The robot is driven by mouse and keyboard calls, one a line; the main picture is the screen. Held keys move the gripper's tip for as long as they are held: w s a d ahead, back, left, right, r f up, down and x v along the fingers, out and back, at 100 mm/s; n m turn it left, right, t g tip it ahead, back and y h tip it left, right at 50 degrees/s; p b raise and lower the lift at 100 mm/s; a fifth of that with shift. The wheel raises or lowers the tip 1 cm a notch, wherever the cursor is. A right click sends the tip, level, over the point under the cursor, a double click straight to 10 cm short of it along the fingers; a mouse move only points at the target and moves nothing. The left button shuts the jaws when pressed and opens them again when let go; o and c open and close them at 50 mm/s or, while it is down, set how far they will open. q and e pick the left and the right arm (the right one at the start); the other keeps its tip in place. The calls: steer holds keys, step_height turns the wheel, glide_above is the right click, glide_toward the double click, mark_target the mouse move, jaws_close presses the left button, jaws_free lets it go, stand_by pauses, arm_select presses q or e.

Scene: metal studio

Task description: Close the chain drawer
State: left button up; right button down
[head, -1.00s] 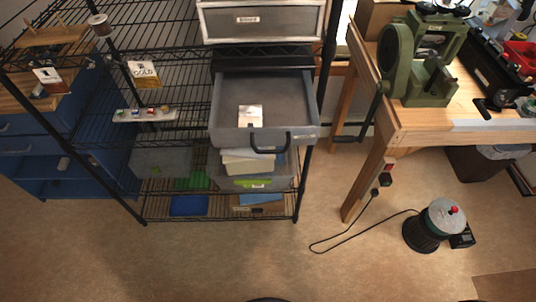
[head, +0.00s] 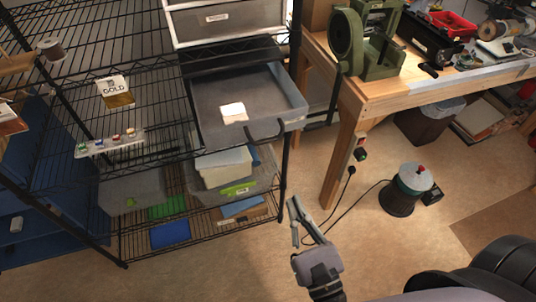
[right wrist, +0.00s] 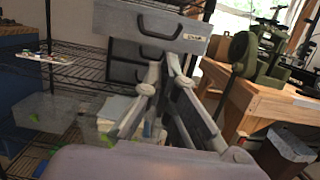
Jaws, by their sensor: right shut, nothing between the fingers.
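The open grey drawer (head: 200,121) is pulled out of the black wire rack in the head view. A white card (head: 233,113) lies inside it, and a dark handle (head: 266,133) is on its front. My right gripper (head: 294,218) is below and to the right of the drawer, apart from it, shut and empty. In the right wrist view, a grey drawer front (right wrist: 120,22) with a dark handle and a small label shows beyond my gripper's fingers; the label is too blurred to read surely. My left gripper is not in view.
The wire rack (head: 125,262) holds boxes and bins below the drawer. A wooden workbench (head: 362,100) with a green machine (head: 372,45) stands to the right. A corded pot-like device (head: 405,190) is on the floor. Floor in front of the rack is clear.

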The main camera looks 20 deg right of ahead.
arm_select(q)
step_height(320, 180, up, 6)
steer(key=p, duration=0.5)
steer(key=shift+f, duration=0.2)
arm_select(e)
steer(key=w+r, duration=0.2)
steer(key=w, duration=1.1)
steer(key=shift+w+a+r, duration=0.2)
